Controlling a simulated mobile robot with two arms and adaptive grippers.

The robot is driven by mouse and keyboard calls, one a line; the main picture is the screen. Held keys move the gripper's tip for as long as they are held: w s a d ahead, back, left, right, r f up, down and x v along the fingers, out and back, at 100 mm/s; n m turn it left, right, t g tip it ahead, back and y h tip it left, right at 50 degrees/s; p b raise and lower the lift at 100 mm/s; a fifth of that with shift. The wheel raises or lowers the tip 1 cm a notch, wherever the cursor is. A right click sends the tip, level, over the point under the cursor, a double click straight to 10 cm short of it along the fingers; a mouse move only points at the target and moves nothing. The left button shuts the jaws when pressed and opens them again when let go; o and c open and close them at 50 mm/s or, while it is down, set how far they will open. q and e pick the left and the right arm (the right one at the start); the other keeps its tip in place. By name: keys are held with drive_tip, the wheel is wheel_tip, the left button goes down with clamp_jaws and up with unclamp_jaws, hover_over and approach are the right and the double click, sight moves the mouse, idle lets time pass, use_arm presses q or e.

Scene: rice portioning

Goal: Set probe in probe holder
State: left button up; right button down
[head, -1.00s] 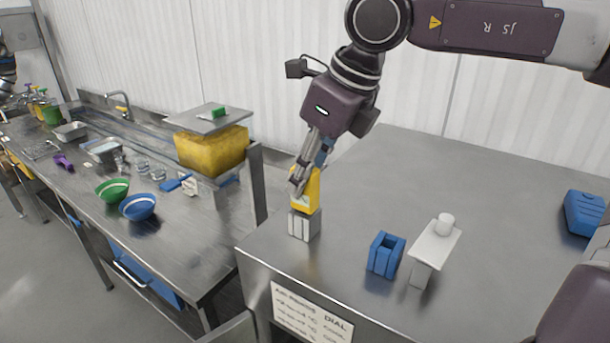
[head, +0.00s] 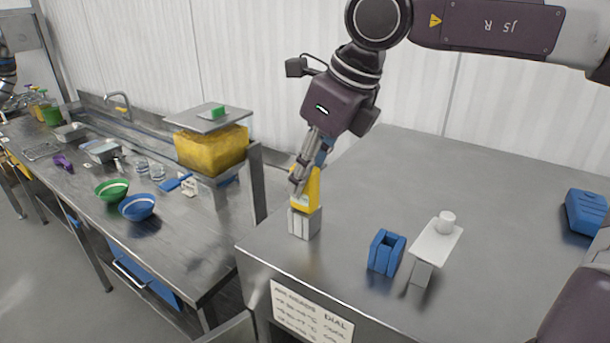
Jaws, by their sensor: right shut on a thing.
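The yellow probe (head: 311,188) stands about upright at the front left corner of the near steel worktop. My right gripper (head: 298,188) is shut on it from above and covers part of it. The grey slotted block (head: 304,223), which looks like the probe holder, is directly below the probe. The probe's lower end meets the top of the block; how deep it sits inside is hidden. Only a small piece of my left arm shows at the far left edge, and its gripper is out of view.
A blue open holder (head: 386,252) and a white stand (head: 434,245) with a small white cup (head: 446,222) are to the right. A blue case (head: 586,212) lies farther right. The worktop behind is clear. The left counter holds a green bowl (head: 111,190) and a blue bowl (head: 137,207).

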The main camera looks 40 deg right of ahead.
drive_tip(key=shift+f, duration=0.1)
drive_tip(key=c, duration=1.6)
unclamp_jaws()
drive_tip(key=shift+o, duration=0.4)
drive_tip(key=o, duration=0.4)
drive_tip(key=shift+r+p, duration=2.95)
drive_tip(key=shift+r, duration=1.15)
drive_tip(key=shift+f, duration=0.1)
